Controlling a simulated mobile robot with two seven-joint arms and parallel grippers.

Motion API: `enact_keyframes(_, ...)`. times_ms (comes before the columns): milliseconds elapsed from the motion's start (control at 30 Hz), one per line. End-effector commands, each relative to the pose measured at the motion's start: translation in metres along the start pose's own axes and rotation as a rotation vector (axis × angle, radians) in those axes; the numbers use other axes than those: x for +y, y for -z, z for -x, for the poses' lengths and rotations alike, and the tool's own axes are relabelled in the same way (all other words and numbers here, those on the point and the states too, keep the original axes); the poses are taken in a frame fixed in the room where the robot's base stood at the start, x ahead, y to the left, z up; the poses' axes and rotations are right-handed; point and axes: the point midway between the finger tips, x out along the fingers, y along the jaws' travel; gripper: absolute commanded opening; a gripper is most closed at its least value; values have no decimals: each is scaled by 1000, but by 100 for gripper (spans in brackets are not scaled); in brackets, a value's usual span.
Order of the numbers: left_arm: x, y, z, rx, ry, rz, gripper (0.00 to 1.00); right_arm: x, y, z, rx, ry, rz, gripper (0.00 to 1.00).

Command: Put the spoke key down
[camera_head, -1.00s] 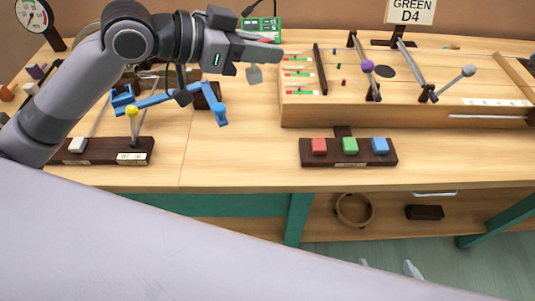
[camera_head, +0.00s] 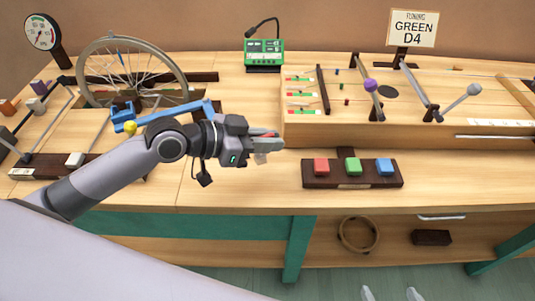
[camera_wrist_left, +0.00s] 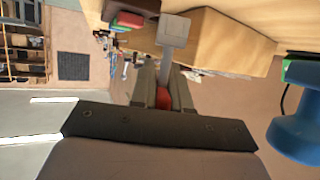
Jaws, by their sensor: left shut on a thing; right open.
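My left gripper (camera_head: 266,146) is shut on the spoke key, whose red part (camera_head: 272,134) shows at the fingertips in the head view. In the left wrist view the fingers (camera_wrist_left: 164,92) close around the key's red part, and its grey square end (camera_wrist_left: 174,30) sticks out beyond them. The gripper is in front of the wooden board and left of the three-button block. I cannot tell its exact height above the bench (camera_head: 240,185). My right gripper (camera_head: 391,294) shows only as two pale, separated fingertips at the bottom edge; it is open.
A spoked wheel (camera_head: 105,45) and a blue bar (camera_head: 160,114) stand behind my left arm. The block with red, green and blue buttons (camera_head: 352,181) is to the right. The wooden board with rods (camera_head: 430,128) is behind it. The bench is bare between arm and block.

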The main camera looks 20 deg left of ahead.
Motion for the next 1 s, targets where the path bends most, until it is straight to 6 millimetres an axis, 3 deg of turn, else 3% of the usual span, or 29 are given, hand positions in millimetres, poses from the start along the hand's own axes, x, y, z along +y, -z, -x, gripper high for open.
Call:
enact_keyframes(267,0,-36,-15,-1,0,3,0,0,-6,-5,-3,1,-4,97)
enact_keyframes(700,0,-42,-18,0,0,1,0,1,-8,-7,-2,2,-1,97)
enact_keyframes(733,0,-41,-17,0,0,1,26,1,-7,-6,-3,2,-1,97)
enact_keyframes(800,0,-41,-17,0,0,1,41,1,-6,-6,-4,2,0,97)
enact_keyframes(1000,0,-41,-17,0,0,1,41,1,-6,-6,-3,2,1,97)
